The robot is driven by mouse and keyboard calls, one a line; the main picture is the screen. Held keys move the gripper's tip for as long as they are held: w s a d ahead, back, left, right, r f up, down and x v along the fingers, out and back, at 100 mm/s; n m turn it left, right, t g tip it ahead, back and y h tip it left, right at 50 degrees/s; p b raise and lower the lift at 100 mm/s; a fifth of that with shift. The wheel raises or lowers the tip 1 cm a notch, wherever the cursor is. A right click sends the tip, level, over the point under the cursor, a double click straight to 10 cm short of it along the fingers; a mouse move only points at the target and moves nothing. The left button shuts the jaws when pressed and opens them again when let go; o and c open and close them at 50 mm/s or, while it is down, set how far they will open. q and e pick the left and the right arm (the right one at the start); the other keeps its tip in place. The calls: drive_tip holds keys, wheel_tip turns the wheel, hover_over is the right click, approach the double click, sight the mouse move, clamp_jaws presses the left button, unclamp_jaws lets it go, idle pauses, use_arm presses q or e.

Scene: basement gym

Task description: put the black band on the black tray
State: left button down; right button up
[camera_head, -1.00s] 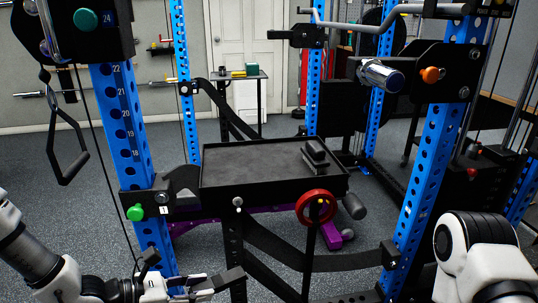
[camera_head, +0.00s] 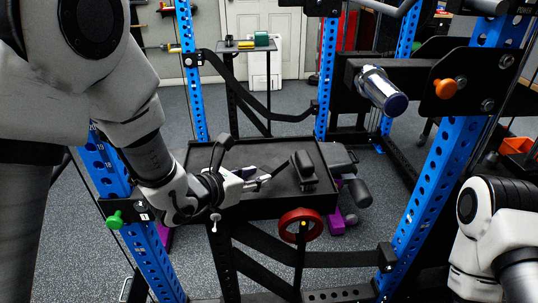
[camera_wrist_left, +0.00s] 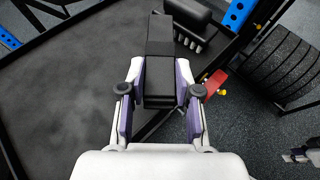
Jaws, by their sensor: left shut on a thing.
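The black tray (camera_head: 235,158) lies flat between the blue uprights. My left gripper (camera_head: 262,181) is over it, near its middle right. In the left wrist view the gripper (camera_wrist_left: 158,97) is shut on the black band (camera_wrist_left: 159,82), with a finger on each side of it. The band points away from the wrist over the tray (camera_wrist_left: 62,95). In the head view the band (camera_head: 276,173) is a small dark strip past the fingertips. I cannot tell whether it touches the tray. My right gripper is out of view.
A dark block-shaped thing (camera_head: 303,168) stands on the tray's right part, just beyond the band; it also shows in the wrist view (camera_wrist_left: 188,12). A red ring (camera_head: 300,225) is at the tray's front. Blue uprights (camera_head: 435,180) flank the tray. Its left part is bare.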

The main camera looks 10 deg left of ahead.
use_arm(q)
drive_tip(key=w+a, duration=0.1)
drive_tip(key=w+a+p, duration=0.1)
drive_tip(key=w+a, duration=0.2)
drive_tip(key=a, duration=0.1)
drive_tip(key=shift+w+a+r+p, duration=0.1)
drive_tip(key=shift+w+r+p, duration=0.15)
drive_tip(key=shift+p, duration=0.15)
drive_tip(key=p, duration=0.2)
hover_over(233, 164)
drive_tip(key=shift+s+f, duration=0.25)
drive_tip(key=shift+f, duration=0.45)
drive_tip(key=f, duration=0.3)
drive_tip(key=shift+w+f, duration=0.3)
drive_tip(key=shift+f, duration=0.1)
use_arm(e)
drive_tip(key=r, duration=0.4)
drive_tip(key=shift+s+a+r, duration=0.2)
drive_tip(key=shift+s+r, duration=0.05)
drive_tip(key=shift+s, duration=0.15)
use_arm(q)
drive_tip(key=shift+f+b, duration=0.15)
drive_tip(key=shift+b, duration=0.15)
drive_tip(key=c, duration=0.8)
unclamp_jaws()
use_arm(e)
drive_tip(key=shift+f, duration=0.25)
